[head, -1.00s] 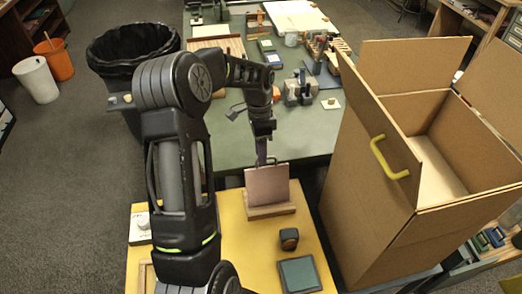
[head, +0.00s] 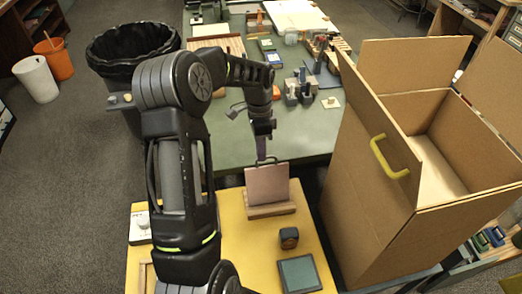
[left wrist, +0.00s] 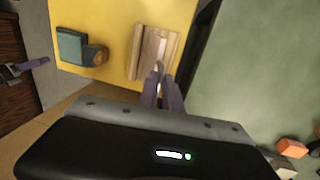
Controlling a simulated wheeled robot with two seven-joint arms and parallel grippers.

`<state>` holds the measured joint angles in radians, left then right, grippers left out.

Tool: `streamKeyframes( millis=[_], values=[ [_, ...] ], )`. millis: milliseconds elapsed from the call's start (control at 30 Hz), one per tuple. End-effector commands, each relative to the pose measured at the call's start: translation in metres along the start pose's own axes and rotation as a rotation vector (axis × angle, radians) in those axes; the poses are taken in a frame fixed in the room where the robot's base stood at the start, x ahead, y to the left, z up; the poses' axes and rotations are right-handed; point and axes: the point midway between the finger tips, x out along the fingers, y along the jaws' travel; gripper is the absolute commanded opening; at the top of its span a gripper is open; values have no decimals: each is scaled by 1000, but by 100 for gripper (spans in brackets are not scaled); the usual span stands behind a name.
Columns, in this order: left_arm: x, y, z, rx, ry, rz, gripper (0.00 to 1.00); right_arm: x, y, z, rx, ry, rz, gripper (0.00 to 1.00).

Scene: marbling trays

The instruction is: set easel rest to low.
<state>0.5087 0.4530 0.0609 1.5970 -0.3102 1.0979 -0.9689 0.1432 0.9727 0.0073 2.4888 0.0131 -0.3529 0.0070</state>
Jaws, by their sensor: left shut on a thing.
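The small easel (head: 268,184) stands on the yellow board, with a pinkish panel leaning on a wooden base (head: 270,211). My left gripper (head: 262,161) reaches down behind the panel's top edge. In the left wrist view the easel (left wrist: 142,50) shows from above and behind. There my left gripper (left wrist: 162,92) is shut on a thin pale part at the easel's back, which looks like its rest. The panel hides this hold in the head view. What looks like my right gripper (left wrist: 24,69) shows at the left edge of the left wrist view, apart from the easel; its jaw opening is unclear.
The yellow board (head: 235,235) also holds a dark block (head: 289,238), a green pad (head: 299,274) and a white box with a knob (head: 140,225). A tall open carton (head: 375,190) stands close on the right. The green table (head: 230,140) beyond bears several tools.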

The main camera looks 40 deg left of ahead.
Motion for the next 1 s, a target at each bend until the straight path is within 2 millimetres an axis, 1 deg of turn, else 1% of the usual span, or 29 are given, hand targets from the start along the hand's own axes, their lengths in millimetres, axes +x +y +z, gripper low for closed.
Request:
streamKeyframes(
  millis=[767,867,1000],
  values=[
    [0,-2,0,0,1,-1,0,0,0,0,0,0,0,57],
    [4,-10,0,0,1,-1,0,4,1,0,0,1,-1,57],
    [13,-36,-1,-2,1,-2,0,11,3,-1,-2,3,-3,57]
  ],
)
